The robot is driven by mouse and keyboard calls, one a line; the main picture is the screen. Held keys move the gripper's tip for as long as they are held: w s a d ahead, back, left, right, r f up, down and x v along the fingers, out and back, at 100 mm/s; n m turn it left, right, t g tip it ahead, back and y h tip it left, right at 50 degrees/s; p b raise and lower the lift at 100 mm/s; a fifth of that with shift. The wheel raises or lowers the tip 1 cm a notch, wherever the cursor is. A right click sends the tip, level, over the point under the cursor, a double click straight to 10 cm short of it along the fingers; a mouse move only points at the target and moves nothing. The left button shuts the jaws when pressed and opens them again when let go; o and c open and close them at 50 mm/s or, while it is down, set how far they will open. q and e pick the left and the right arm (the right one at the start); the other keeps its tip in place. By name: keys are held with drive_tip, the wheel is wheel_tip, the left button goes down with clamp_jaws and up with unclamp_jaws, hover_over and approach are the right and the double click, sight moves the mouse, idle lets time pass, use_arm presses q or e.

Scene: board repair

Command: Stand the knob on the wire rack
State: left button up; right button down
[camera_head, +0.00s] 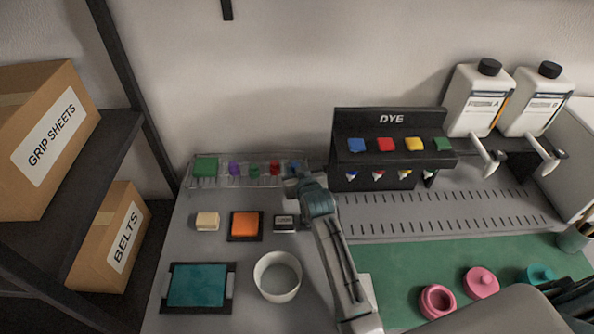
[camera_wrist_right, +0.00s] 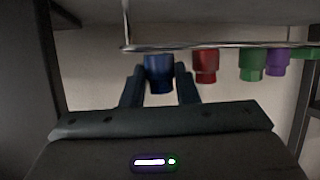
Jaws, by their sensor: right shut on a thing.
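The wire rack (camera_head: 222,182) stands at the back left of the bench, against the wall. A blue knob (camera_head: 295,167) is at its right end. My right gripper (camera_head: 293,178) reaches to that end and is shut on the blue knob. In the right wrist view the blue knob (camera_wrist_right: 158,72) sits between the two fingers, at the level of the rack's rail (camera_wrist_right: 225,47). Whether the knob rests on the rack I cannot tell. My left gripper is not in view.
Red (camera_wrist_right: 206,66), green (camera_wrist_right: 252,64) and purple (camera_wrist_right: 277,62) pieces line the rack beside the blue knob. A dye stand (camera_head: 390,125) is to the right. A white cup (camera_head: 277,277), an orange pad (camera_head: 245,224) and a teal pad (camera_head: 197,285) lie in front.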

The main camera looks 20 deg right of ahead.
drive_tip(key=shift+f, duration=0.15)
drive_tip(key=c, duration=1.1)
unclamp_jaws()
drive_tip(key=shift+s+r, duration=0.1)
drive_tip(key=shift+r, duration=0.1)
drive_tip(key=b+v, duration=0.1)
drive_tip(key=v, duration=1)
drive_tip(key=shift+s+a+r, duration=0.1)
drive_tip(key=shift+s+r, duration=0.05)
drive_tip(key=shift+s, duration=0.2)
